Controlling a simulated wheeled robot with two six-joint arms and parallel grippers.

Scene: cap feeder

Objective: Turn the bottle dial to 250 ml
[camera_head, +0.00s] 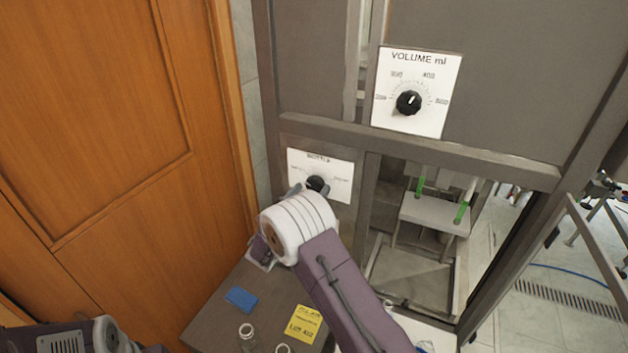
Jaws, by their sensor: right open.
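The bottle dial (316,182) is a black knob on a white plate (340,172) headed BOTTLE, low on the grey machine frame. The small print on the plate is too blurred to read, and the knob's pointer cannot be made out. My right arm reaches up from the lower right. My right gripper (309,190) is open, with its fingertips at the knob, one at its left and one at its lower right. I cannot tell whether they touch it. The wrist hides the plate's lower edge. My left gripper is out of view; only part of my left arm shows at the bottom left.
A second black knob (408,102) sits on a VOLUME ml plate (448,82) higher up. A grey crossbar (470,160) runs between the two plates. A blue item (241,299), a yellow label (303,324) and a glass jar (247,337) are on the dark table below. A wooden door (100,110) stands left.

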